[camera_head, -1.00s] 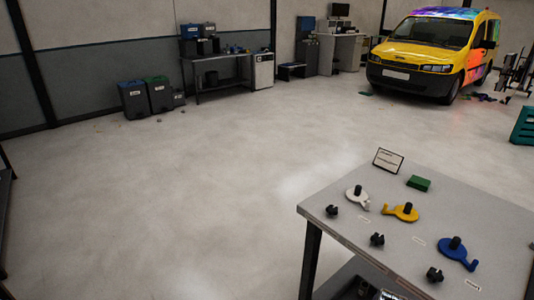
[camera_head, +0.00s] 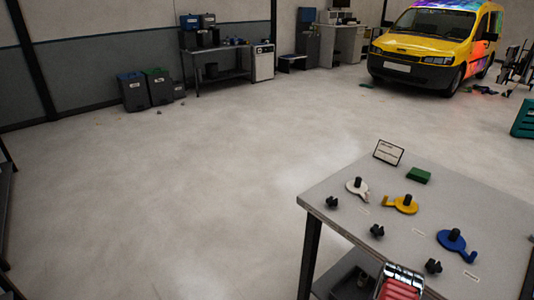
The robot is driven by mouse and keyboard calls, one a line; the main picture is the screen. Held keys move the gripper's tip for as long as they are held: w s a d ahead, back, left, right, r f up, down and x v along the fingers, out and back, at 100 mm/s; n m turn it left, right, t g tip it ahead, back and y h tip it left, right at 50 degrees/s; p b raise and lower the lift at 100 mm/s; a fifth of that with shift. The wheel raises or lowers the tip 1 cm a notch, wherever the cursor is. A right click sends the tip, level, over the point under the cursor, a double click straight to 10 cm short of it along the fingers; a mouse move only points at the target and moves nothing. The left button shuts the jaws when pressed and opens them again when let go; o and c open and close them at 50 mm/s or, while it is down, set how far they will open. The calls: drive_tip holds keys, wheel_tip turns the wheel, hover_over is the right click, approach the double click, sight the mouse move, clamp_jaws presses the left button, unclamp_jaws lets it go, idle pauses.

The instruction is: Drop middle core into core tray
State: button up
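Three small dark core-like pieces stand in a slanted row along the table's front side: a rear one (camera_head: 332,202), the middle one (camera_head: 377,231) and a near one (camera_head: 433,266). The middle one stands free on the grey table top, with nothing touching it. What seems to be my gripper (camera_head: 400,278), dark and silvery with red parts, shows at the bottom edge. In the picture it is below the middle core and left of the near one, apart from both. Its fingers cannot be made out. I cannot identify a core tray; a dark shelf area under the table is partly hidden.
Behind the cores lie a white (camera_head: 357,186), a yellow (camera_head: 402,204) and a blue (camera_head: 455,241) flat piece, each with a black peg. A green block (camera_head: 419,175) and a sign (camera_head: 388,152) stand at the table's back. The floor left of the table is clear.

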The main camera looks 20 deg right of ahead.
drive_tip(key=shift+f, duration=0.15)
idle(0.5)
drive_tip(key=s+a+f+g+y, duration=0.4)
drive_tip(key=s+a+f+y, duration=0.3)
drive_tip(key=a, duration=0.3)
drive_tip(key=w+a+r+n+g+y, duration=0.1)
drive_tip(key=a+r, duration=0.5)
drive_tip(key=r, duration=0.6)
drive_tip(key=w+a+r+n+g+y, duration=0.2)
drive_tip(key=a+r, duration=0.4)
drive_tip(key=r, duration=0.7)
drive_tip(key=w+a+r+n+g+y, duration=0.1)
drive_tip(key=a+r, duration=0.5)
drive_tip(key=r, duration=0.6)
drive_tip(key=s+a+r+n+t, duration=0.2)
drive_tip(key=s+a+r, duration=0.2)
drive_tip(key=a+r, duration=0.3)
drive_tip(key=s+a+r+n+t, duration=0.1)
drive_tip(key=s+a+r, duration=0.4)
drive_tip(key=r, duration=1.2)
drive_tip(key=s+a+r+n+t, duration=0.2)
drive_tip(key=s+a+r+n, duration=0.1)
drive_tip(key=a+r, duration=0.8)
drive_tip(key=shift+s+r+n+t, duration=0.3)
drive_tip(key=shift+s+r, duration=0.1)
drive_tip(key=shift+s, duration=0.35)
